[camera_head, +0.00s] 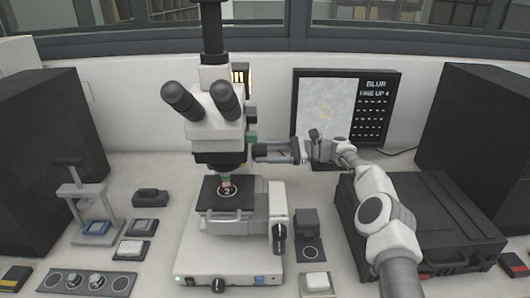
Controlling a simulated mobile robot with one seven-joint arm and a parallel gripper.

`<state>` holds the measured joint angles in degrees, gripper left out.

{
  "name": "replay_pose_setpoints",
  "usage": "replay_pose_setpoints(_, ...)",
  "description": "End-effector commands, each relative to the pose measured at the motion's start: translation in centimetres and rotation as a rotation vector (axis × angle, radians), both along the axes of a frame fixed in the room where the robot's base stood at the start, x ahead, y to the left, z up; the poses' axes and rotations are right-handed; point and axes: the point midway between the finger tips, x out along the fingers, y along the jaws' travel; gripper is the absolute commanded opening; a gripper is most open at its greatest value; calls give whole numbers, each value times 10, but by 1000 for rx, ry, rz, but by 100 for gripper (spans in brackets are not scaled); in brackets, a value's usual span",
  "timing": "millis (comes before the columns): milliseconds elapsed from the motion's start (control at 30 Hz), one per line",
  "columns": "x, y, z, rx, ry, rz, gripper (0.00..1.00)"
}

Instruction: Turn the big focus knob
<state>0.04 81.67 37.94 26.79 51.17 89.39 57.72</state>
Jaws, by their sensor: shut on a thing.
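The microscope (213,130) stands upright at the middle of the bench, with black eyepieces, a dark stage (225,192) and a white base. My arm reaches in from the right, and my gripper (262,151) points left at the right side of the microscope, just below a green part (251,137). Its fingers are shut on what appears to be the big focus knob, which they mostly hide. A smaller black knob (279,238) hangs at the lower right of the stage, apart from my gripper.
A screen (343,112) behind reads "BLUR" and "FINE UP". A black case (430,220) lies under my arm at the right. Dark boxes (45,150) stand at both sides. A small press (85,200) and a tray (90,283) are at the left.

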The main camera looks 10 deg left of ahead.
Motion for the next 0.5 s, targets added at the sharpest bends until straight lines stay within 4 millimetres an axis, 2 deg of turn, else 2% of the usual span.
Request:
replay_pose_setpoints(200,0,0,-1,-36,130,4,8)
replay_pose_setpoints(500,0,0,-1,-58,218,3,8)
